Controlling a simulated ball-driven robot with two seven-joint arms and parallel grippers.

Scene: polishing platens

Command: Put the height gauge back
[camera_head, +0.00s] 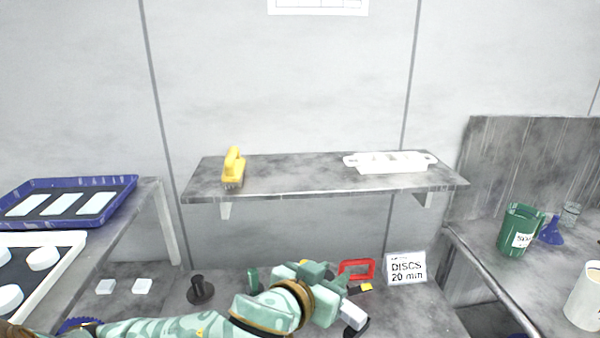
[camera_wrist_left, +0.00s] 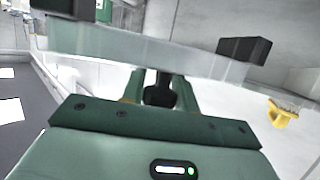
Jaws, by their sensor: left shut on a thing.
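My left gripper (camera_head: 338,300) reaches in from the lower left over the bench and is shut on what looks like the height gauge (camera_head: 353,315). In the left wrist view the height gauge (camera_wrist_left: 150,52) is a long pale bar with a dark block near each end. A black grip on it sits between the two green fingers (camera_wrist_left: 159,88). In the head view the hand hides most of it; only a pale end with a black foot shows. My right gripper is out of view.
A shelf (camera_head: 300,180) above the bench holds a yellow brush (camera_head: 233,167) and a white tray (camera_head: 390,161). Behind the hand are a red frame (camera_head: 357,270) and a DISCS sign (camera_head: 406,268). A black spool-like piece (camera_head: 200,290) stands left. The shelf's middle is clear.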

